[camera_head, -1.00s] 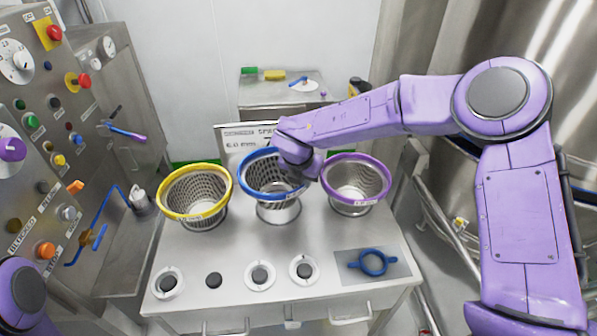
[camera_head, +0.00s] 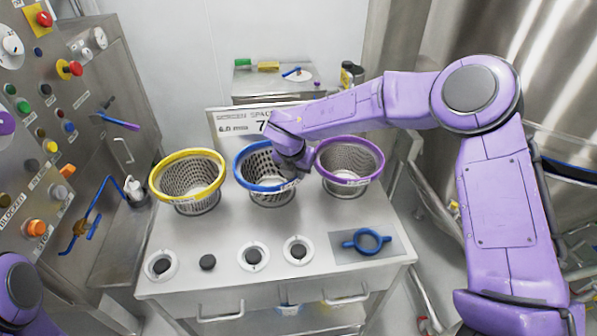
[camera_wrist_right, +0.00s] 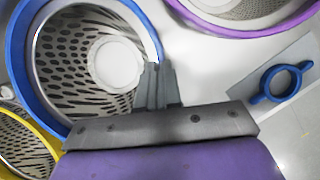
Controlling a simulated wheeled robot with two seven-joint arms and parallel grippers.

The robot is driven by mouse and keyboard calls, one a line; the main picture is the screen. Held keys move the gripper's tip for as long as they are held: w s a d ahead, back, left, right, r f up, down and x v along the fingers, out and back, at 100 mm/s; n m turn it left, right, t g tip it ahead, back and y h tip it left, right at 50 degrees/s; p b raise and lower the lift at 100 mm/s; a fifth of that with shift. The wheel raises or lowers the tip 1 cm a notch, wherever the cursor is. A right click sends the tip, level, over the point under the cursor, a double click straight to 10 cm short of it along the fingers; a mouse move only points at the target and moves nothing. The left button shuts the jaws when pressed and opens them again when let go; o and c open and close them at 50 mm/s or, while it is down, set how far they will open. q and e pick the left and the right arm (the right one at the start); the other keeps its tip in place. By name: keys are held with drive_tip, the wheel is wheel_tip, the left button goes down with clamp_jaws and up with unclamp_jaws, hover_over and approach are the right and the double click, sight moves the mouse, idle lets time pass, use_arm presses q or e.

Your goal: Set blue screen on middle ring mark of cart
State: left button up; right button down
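The blue screen (camera_head: 270,190), a perforated basket with a blue rim, stands upright at the back of the cart (camera_head: 225,225), between the yellow screen (camera_head: 190,180) and the purple screen (camera_head: 350,165). My right gripper (camera_wrist_right: 160,85) is at its right rim. In the wrist view the two fingers sit close together with the blue rim running between them, so it looks shut on the rim. White ring marks with dark centres lie along the cart's front: left (camera_head: 161,265), middle (camera_head: 253,257) and right (camera_head: 298,250). My left gripper is out of view.
A bare dark disc (camera_head: 207,262) lies between the left and middle ring marks. A blue two-handled ring (camera_head: 367,242) lies on a grey mat at the front right. A control panel stands at left. The cart's strip between screens and marks is clear.

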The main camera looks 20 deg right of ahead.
drive_tip(key=c, duration=1.6)
unclamp_jaws()
drive_tip(key=shift+r, duration=0.15)
drive_tip(key=o, duration=0.4)
drive_tip(key=shift+s, duration=0.1)
drive_tip(key=shift+c, duration=0.2)
drive_tip(key=b+v, duration=0.2)
drive_tip(key=v, duration=0.8)
drive_tip(key=shift+r, duration=0.25)
